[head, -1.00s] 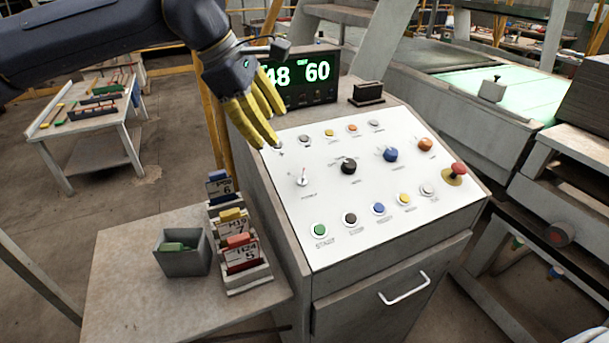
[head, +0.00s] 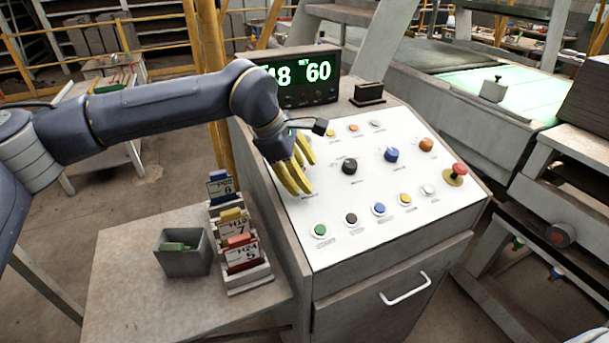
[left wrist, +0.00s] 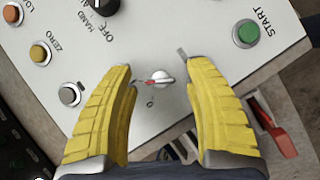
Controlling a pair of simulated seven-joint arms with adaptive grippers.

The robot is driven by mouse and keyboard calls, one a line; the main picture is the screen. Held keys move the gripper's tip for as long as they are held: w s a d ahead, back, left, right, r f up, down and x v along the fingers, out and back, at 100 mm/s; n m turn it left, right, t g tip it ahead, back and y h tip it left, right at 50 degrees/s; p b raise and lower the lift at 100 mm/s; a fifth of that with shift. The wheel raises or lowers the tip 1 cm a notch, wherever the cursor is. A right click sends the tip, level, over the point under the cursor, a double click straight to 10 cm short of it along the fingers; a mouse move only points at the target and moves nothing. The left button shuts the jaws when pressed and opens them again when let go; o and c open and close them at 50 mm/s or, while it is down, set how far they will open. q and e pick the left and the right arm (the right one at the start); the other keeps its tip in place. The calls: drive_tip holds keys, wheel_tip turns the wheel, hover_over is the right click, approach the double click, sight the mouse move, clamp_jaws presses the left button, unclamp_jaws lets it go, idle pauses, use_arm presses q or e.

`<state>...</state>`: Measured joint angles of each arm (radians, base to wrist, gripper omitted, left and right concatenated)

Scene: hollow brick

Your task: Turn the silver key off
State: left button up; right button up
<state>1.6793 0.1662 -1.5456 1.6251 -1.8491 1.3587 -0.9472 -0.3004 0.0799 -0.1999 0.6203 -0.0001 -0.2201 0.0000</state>
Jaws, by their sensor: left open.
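The silver key (left wrist: 161,78) is a small silver switch on the white sloped panel (head: 330,240). In the left wrist view its red-marked pointer points left, with a "0" printed below it. My left gripper (head: 298,190) has yellow fingers and hangs over the panel's left side, hiding the key in the head view. In the left wrist view the open gripper (left wrist: 162,66) has one finger on each side of the key, and neither finger visibly touches it. The height of the fingertips above the panel is hard to tell. My right gripper is out of view.
A green START button (head: 320,230) and a black knob (head: 349,166) are near the fingers. A red mushroom button (head: 459,169) is at the panel's right. A display (head: 325,77) stands behind. Card holders (head: 240,277) and a grey bin (head: 184,260) stand left of the console.

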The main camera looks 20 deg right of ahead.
use_arm(q)
drive_tip(key=shift+d+f, duration=0.15)
drive_tip(key=shift+f, duration=0.25)
clamp_jaws()
idle(0.4)
